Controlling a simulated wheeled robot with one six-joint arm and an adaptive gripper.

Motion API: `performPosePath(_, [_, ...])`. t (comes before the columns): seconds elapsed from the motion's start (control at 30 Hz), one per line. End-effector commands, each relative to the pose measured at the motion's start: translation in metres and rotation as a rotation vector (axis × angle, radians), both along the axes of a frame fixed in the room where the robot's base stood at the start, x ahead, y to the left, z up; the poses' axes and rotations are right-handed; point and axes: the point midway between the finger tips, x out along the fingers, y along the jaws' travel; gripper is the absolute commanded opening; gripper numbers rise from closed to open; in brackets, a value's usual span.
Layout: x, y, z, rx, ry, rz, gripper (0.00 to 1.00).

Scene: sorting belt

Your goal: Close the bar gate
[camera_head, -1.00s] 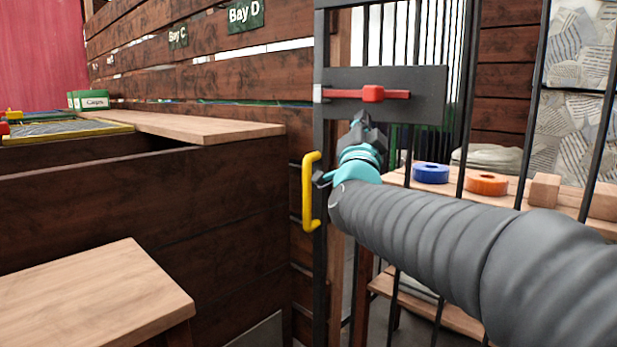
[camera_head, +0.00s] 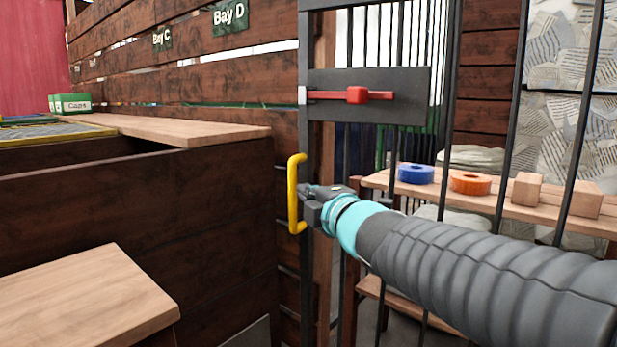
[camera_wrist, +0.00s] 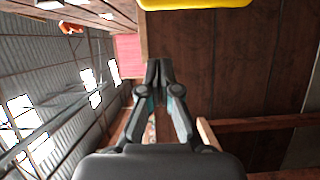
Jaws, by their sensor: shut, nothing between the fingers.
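The bar gate (camera_head: 451,130) has dark upright bars and fills the right half of the head view. A dark plate (camera_head: 415,82) on it carries a red bolt (camera_head: 357,95). A yellow handle (camera_head: 293,205) stands on the gate's left edge, and a yellow piece of it shows at the top of the wrist view (camera_wrist: 195,3). My gripper (camera_head: 304,191) is just right of the handle, below the bolt plate, with its fingers pointing left. In the wrist view my gripper's fingertips (camera_wrist: 158,66) are together and empty. I cannot tell whether they touch the handle.
Behind the bars a wooden shelf holds a blue ring (camera_head: 416,173), an orange ring (camera_head: 470,182) and wooden blocks (camera_head: 527,189). A plank wall (camera_head: 215,80) with bay signs and a wooden counter (camera_head: 190,128) stand left. A wooden top (camera_head: 85,295) is at lower left.

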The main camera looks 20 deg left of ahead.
Motion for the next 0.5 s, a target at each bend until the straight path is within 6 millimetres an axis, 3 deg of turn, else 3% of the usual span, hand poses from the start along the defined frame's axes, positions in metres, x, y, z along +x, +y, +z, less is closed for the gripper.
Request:
performPosePath(0.23, [0.012, 0.012, -0.001, -0.013, -0.014, 0.000, 0.00])
performPosePath(0.5, [0.043, 0.044, -0.001, -0.012, -0.012, 0.001, 0.00])
